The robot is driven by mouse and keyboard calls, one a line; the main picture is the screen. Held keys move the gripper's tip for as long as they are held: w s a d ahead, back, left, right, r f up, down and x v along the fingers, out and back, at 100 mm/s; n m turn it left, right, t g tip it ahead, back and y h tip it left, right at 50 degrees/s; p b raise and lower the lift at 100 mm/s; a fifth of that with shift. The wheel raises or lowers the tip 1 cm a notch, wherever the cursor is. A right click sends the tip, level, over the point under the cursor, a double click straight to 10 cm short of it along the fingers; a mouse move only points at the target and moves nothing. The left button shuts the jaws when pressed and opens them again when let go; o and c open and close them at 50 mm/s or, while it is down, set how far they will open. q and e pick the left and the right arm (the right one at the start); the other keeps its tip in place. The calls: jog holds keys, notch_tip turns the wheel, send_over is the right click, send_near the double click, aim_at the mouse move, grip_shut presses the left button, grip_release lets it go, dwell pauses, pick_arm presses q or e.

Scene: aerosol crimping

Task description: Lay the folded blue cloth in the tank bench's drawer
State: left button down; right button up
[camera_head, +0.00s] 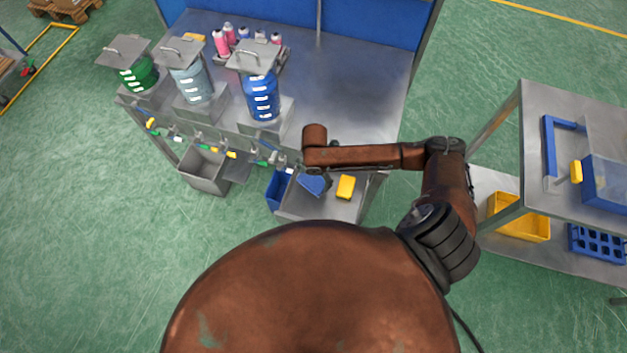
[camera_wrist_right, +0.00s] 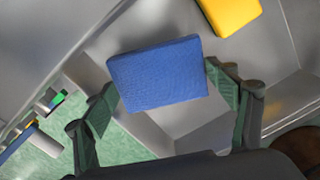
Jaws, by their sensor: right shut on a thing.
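The folded blue cloth (camera_head: 311,186) is a flat rectangular pad. In the right wrist view the blue cloth (camera_wrist_right: 157,76) lies between the two fingers of my right gripper (camera_wrist_right: 160,88), which is shut on it. In the head view my right gripper (camera_head: 320,174) is mostly hidden under its own arm. The tank bench's drawer (camera_head: 322,208) stands open at the bench's front right. The cloth is over the drawer's left part; whether it touches the floor of the drawer (camera_wrist_right: 182,115) cannot be told. My left gripper is not in view.
A yellow block (camera_head: 346,186) lies in the drawer, right of the cloth. A blue bin (camera_head: 278,190) and a grey bin (camera_head: 203,171) are left of the drawer. Several taps line the bench front below three tanks. A grey cart (camera_head: 560,100) stands at right.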

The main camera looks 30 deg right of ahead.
aim_at(314, 177)
jog(key=shift+w+f, duration=0.35)
jog(key=shift+f, duration=0.1)
notch_tip(314, 177, down, 3)
jog(key=shift+w+d+f, duration=0.15)
jog(key=shift+f, duration=0.05)
jog(key=o, duration=0.8)
jog(key=shift+f, duration=0.1)
jog(key=shift+c, duration=0.2)
notch_tip(314, 177, up, 12)
jog(key=shift+r+p, duration=0.2)
jog(key=shift+p, duration=0.3)
